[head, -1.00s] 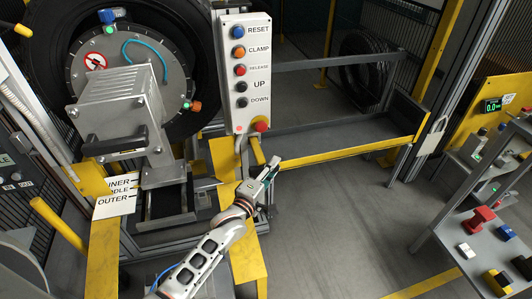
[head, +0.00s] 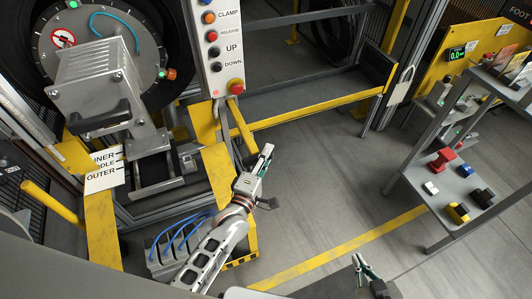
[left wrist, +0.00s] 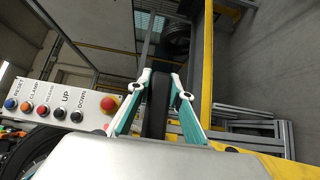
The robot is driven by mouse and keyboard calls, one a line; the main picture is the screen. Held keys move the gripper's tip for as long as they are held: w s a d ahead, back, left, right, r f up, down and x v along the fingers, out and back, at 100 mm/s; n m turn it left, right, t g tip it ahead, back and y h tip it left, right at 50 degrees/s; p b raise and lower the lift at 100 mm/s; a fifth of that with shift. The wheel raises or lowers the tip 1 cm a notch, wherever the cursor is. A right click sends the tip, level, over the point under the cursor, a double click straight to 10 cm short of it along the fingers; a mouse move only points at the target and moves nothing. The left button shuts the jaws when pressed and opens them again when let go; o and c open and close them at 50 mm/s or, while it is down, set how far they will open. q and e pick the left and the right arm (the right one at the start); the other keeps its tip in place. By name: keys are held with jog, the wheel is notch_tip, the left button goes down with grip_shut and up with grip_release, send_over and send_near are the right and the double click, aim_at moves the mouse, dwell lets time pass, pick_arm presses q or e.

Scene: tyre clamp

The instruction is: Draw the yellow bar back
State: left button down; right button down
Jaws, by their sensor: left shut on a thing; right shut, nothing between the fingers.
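The yellow bar (head: 242,128) slants down toward me from below the button panel. My left gripper (head: 266,152) is at its lower end. In the left wrist view the teal-padded fingers of my left gripper (left wrist: 158,108) are closed on a dark upright part (left wrist: 159,95). The fingers hide how this part joins the bar. Another yellow bar (head: 50,203) sticks out at the left of the machine, away from both grippers. My right gripper (head: 366,270) is shut and empty over the floor, low in the head view.
The button panel (head: 222,50) with its red knob hangs just above the bar; it also shows in the left wrist view (left wrist: 65,100). The grey clamp head (head: 95,85) and tyre are at left. A shelf (head: 440,190) with small blocks stands right. Floor between is clear.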

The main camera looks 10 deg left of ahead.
pick_arm(q)
jog(key=c, duration=1.8)
grip_release()
jog(key=shift+a, duration=0.1)
jog(key=s, duration=0.4)
jog(key=s+a, duration=0.1)
jog(key=s, duration=0.3)
jog(key=s+a, duration=0.1)
jog(key=s, duration=0.2)
jog(key=shift+s+a, duration=0.1)
jog(key=shift+s, duration=0.3)
jog(key=s+a+f+m+g, duration=0.2)
jog(key=s+m, duration=0.2)
jog(key=m, duration=0.2)
jog(key=s+a+f+m+g+p, duration=0.1)
jog(key=s+a+f+m+g, duration=0.1)
jog(key=s+m, duration=0.3)
jog(key=s+a+f+m+g+p, duration=0.1)
jog(key=s+a+f+m+g, duration=0.2)
jog(key=m, duration=0.6)
jog(key=shift+s+f+y, duration=0.4)
jog(key=shift+s+f, duration=0.05)
jog(key=shift+s, duration=0.25)
